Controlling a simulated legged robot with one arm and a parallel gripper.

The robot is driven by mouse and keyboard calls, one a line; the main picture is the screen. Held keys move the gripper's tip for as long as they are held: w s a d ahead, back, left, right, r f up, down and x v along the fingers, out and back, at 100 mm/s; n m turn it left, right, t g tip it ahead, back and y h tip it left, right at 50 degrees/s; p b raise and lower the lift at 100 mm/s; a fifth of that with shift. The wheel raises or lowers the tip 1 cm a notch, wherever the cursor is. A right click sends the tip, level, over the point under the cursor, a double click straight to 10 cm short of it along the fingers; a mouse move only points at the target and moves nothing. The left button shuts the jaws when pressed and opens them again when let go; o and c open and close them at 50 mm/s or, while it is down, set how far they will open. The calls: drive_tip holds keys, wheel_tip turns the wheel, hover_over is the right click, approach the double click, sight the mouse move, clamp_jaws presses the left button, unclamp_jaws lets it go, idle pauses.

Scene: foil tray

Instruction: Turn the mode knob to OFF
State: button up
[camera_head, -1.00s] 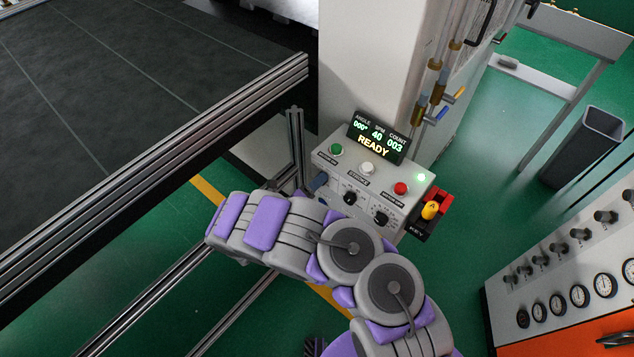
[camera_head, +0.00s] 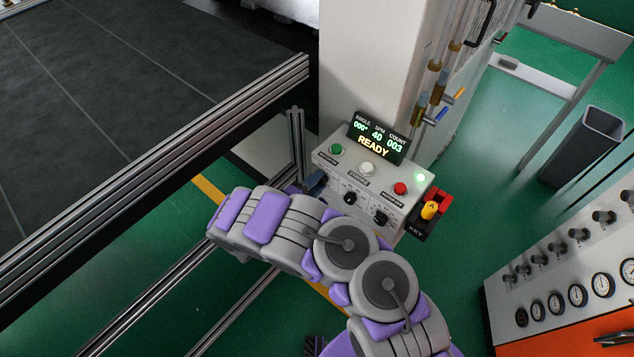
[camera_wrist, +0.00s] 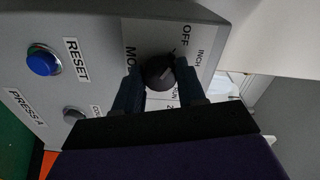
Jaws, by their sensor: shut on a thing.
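The mode knob (camera_wrist: 157,72) is a dark round knob on a grey panel in the wrist view. The OFF label (camera_wrist: 187,35) and the INCH label are beside it, and the MODE label is partly covered. Lower labels are partly hidden by my fingers. I cannot tell clearly which label the knob points to. My gripper (camera_wrist: 160,82) is shut on the knob, one dark blue finger on each side. In the head view my gripper (camera_head: 315,183) is at the left end of the control box (camera_head: 375,187), and the knob is hidden there.
A blue RESET button (camera_wrist: 43,61) and a grey button (camera_wrist: 73,114) lie left of the knob. The display (camera_head: 377,139) reads READY. Two black knobs (camera_head: 350,198) (camera_head: 381,217), several buttons and a yellow key switch (camera_head: 430,210) are nearby. A metal-framed table is at left.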

drive_tip(key=shift+a+f, duration=0.1)
idle(0.4)
drive_tip(key=o, duration=1.1)
drive_tip(key=shift+w+a, duration=0.1)
drive_tip(key=shift+a, duration=0.1)
drive_tip(key=shift+c, duration=0.2)
drive_tip(key=shift+d, duration=0.15)
drive_tip(key=p+v, duration=0.2)
drive_tip(key=v, duration=1.5)
drive_tip(key=shift+a+f, duration=0.2)
drive_tip(key=shift+f, duration=0.05)
